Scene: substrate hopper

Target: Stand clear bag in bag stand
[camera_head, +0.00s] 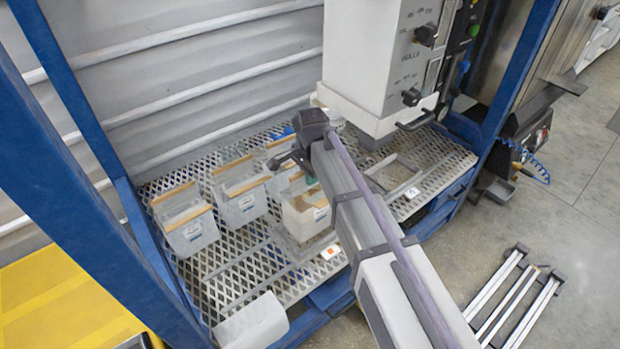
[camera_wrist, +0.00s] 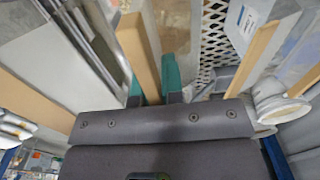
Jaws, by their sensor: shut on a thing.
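Several clear bags with wooden rim strips stand upright on the mesh shelf in the head view, among them a left bag (camera_head: 187,225), a middle bag (camera_head: 242,205) and a front bag (camera_head: 307,218) with a pale tint. My gripper (camera_head: 309,179) is low over the back of the front bag, partly hidden by its own wrist. In the wrist view, the teal fingers of my gripper (camera_wrist: 153,85) are shut on a wooden strip (camera_wrist: 139,50) of a bag. The overlap hides which bag this is. I cannot tell for certain which frame is the bag stand.
The mesh shelf (camera_head: 440,160) has a square frame (camera_head: 395,172) under the white machine (camera_head: 375,50). Another flat frame (camera_head: 245,267) lies front left, beside a whitish container (camera_head: 252,322). Blue posts (camera_head: 75,165) flank the shelf. A metal rack (camera_head: 515,300) lies on the floor.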

